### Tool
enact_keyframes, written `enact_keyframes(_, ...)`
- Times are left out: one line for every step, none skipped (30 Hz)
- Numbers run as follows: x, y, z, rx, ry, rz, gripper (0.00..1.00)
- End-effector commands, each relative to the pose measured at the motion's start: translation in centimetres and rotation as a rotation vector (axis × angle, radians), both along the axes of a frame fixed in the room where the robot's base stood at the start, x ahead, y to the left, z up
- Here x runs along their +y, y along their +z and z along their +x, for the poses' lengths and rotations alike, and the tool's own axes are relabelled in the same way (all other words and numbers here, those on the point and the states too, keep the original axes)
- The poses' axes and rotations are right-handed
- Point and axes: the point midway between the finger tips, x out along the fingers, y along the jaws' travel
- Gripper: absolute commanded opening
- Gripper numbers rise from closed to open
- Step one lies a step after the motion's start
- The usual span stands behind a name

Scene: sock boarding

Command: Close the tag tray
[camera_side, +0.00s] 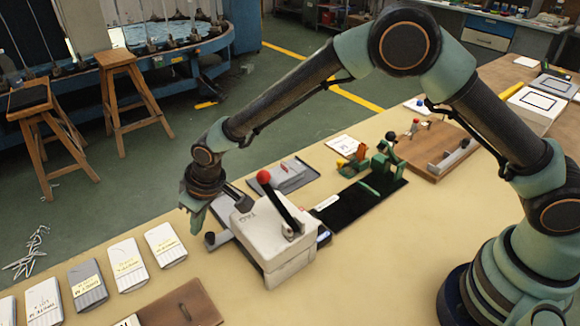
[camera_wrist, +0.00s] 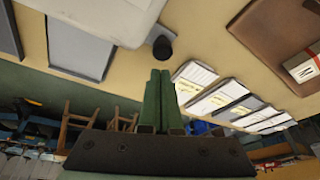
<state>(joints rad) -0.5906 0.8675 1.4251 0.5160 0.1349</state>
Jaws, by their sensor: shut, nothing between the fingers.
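The white tag box (camera_side: 272,232), marked "TAG", stands on the table in the middle of the side view, with a red-knobbed black lever on top. The grey tag tray (camera_side: 221,213) juts out from the box's left side; how far is hard to tell. A dark round knob (camera_side: 210,239) is at its outer end. The knob also shows in the wrist view (camera_wrist: 162,47), just beyond my fingertips. My gripper (camera_side: 194,224) is shut and empty, pointing down just left of the knob. I cannot tell whether it touches the knob.
Several labelled sock packs (camera_side: 127,264) lie in a row at the front left. A brown case (camera_side: 180,305) is at the front edge. A grey plate (camera_side: 284,174) lies behind the box, and a black mat with green fixtures (camera_side: 362,200) lies to its right. The table's left edge is close to my gripper.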

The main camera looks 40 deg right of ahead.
Motion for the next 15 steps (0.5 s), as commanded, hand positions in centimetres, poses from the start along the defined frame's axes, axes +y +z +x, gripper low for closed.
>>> enact_keyframes(-0.12, 0.07, -0.31, 0.000, 0.000, 0.000, 0.00)
enact_keyframes(-0.18, 0.06, -0.43, 0.000, 0.000, 0.001, 0.00)
enact_keyframes(-0.25, 0.04, -0.57, 0.000, 0.000, 0.001, 0.00)
enact_keyframes(-0.31, 0.02, -0.68, 0.000, 0.000, 0.001, 0.00)
enact_keyframes(-0.33, 0.03, -0.74, 0.000, 0.000, 0.001, 0.00)
enact_keyframes(-0.36, 0.05, -0.81, 0.000, 0.000, 0.001, 0.00)
enact_keyframes(-0.38, 0.06, -0.84, 0.000, 0.000, 0.001, 0.00)
enact_keyframes(-0.39, 0.06, -0.86, 0.000, 0.000, 0.001, 0.00)
enact_keyframes(-0.39, 0.05, -0.87, 0.000, 0.000, 0.001, 0.00)
enact_keyframes(-0.39, 0.05, -0.87, 0.000, 0.000, 0.001, 0.00)
enact_keyframes(-0.39, 0.05, -0.87, 0.000, 0.000, 0.001, 0.00)
enact_keyframes(-0.39, 0.04, -0.87, 0.000, 0.000, 0.001, 0.00)
enact_keyframes(-0.39, 0.04, -0.87, 0.000, 0.000, 0.001, 0.00)
enact_keyframes(-0.39, 0.04, -0.87, 0.000, 0.000, 0.001, 0.00)
enact_keyframes(-0.39, 0.04, -0.87, 0.000, 0.000, 0.001, 0.00)
